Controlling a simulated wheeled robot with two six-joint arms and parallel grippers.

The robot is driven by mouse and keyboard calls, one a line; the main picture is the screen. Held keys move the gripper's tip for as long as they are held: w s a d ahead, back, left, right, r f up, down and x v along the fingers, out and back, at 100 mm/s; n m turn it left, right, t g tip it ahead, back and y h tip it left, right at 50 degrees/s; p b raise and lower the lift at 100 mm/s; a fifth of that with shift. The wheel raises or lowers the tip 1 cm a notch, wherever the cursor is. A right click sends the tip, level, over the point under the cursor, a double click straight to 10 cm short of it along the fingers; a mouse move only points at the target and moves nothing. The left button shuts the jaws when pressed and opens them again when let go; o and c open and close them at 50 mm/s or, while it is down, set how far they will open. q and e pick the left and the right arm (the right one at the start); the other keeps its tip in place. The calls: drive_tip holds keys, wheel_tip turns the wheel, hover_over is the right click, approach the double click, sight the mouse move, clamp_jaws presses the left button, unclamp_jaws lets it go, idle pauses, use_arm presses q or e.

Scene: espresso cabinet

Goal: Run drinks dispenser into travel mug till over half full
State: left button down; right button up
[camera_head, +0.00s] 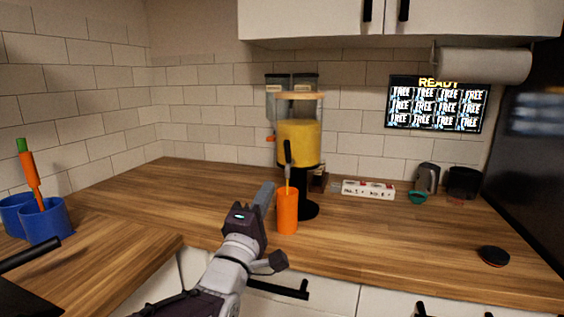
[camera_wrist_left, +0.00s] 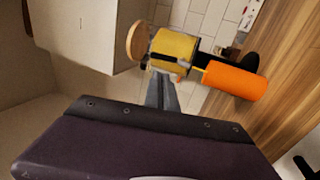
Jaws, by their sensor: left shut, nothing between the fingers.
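The drinks dispenser (camera_head: 298,140) stands on the counter by the back wall, its clear tank holding yellow liquid. It also shows in the left wrist view (camera_wrist_left: 174,48). A dark tap (camera_head: 287,152) is on its front. The orange travel mug (camera_head: 287,212) stands upright below the tap; it also shows in the left wrist view (camera_wrist_left: 236,81). A thin yellow stream (camera_head: 287,181) runs between tap and mug. The mug's fill level is hidden. My left gripper (camera_head: 266,194) is shut and empty, just left of the mug; its fingers (camera_wrist_left: 160,92) point toward the dispenser. My right gripper is out of view.
Blue cups (camera_head: 45,222) stand at the left, one holding an orange item with a green top. A white box (camera_head: 368,190), a teal bowl (camera_head: 418,197) and dark containers (camera_head: 427,177) sit at the right rear. A black disc (camera_head: 494,256) lies at right front. The left rear counter is clear.

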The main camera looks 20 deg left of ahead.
sight(286, 147)
use_arm(q)
drive_tip(key=p+x, duration=0.1)
drive_tip(key=x, duration=1.2)
drive_tip(key=shift+s+r, duration=0.1)
drive_tip(key=shift+r+p, duration=0.25)
drive_tip(key=shift+p, duration=0.3)
drive_tip(key=g+p, duration=0.1)
drive_tip(key=p, duration=0.2)
drive_tip(key=w+r+g+p, duration=0.1)
drive_tip(key=p, duration=0.2)
drive_tip(key=shift+r+g+p, duration=0.3)
drive_tip(key=shift+w, duration=0.1)
drive_tip(key=shift+w+f, duration=0.2)
drive_tip(key=shift+d, duration=0.1)
